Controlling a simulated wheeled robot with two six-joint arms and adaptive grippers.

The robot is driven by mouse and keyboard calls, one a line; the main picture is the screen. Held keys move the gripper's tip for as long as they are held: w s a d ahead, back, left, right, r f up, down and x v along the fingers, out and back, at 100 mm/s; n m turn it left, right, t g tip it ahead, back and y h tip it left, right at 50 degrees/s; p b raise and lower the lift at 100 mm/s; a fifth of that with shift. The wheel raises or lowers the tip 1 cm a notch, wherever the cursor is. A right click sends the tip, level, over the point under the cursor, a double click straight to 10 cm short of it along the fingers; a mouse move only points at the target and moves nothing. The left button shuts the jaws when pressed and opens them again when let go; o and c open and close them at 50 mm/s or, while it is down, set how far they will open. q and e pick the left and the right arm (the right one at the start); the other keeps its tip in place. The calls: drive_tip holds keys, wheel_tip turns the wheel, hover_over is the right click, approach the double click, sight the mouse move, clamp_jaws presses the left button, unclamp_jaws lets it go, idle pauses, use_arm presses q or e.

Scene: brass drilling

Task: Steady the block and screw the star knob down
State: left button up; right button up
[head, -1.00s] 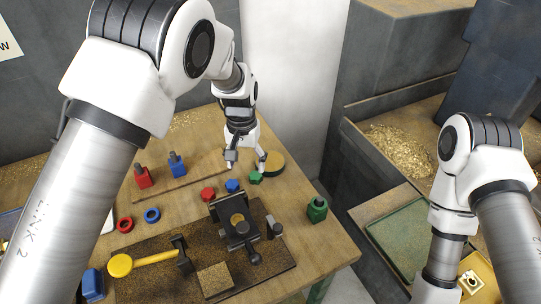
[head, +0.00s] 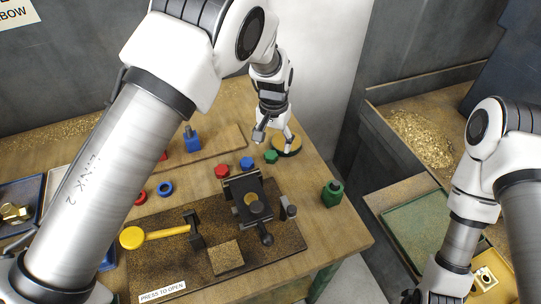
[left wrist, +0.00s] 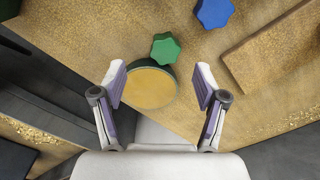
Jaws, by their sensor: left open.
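Three star knobs lie in a row on the wooden table: red (head: 222,171), blue (head: 246,163) and green (head: 271,157). The green block (head: 332,193), with a dark stud on top, stands upright near the table's right edge. A blue block (head: 193,142) stands on a wooden board; a red block (head: 164,155) is mostly hidden by my left arm. My left gripper (head: 275,138) is open and empty at the back, near the green knob and a round disc. In the left wrist view the green knob (left wrist: 165,47) lies just beyond the open fingers. Of my right gripper only a dark bit shows at the bottom edge.
The dark-rimmed round pad (left wrist: 150,87) lies between the fingers in the wrist view. A dark clamp fixture (head: 254,205) and a yellow-handled lever (head: 133,238) sit on a brown base. Red (head: 141,198) and blue rings (head: 166,188) lie left. Bins with brass chips stand right.

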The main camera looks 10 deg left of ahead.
sight(271, 154)
use_arm(q)
drive_tip(key=shift+f, duration=0.15)
drive_tip(key=f, duration=0.1)
drive_tip(key=f+p, duration=0.2)
drive_tip(key=f, duration=0.1)
drive_tip(key=shift+w+a, duration=0.2)
drive_tip(key=shift+a, duration=0.1)
drive_tip(key=shift+f, duration=0.55)
drive_tip(key=shift+s, duration=0.1)
drive_tip(key=c, duration=1.3)
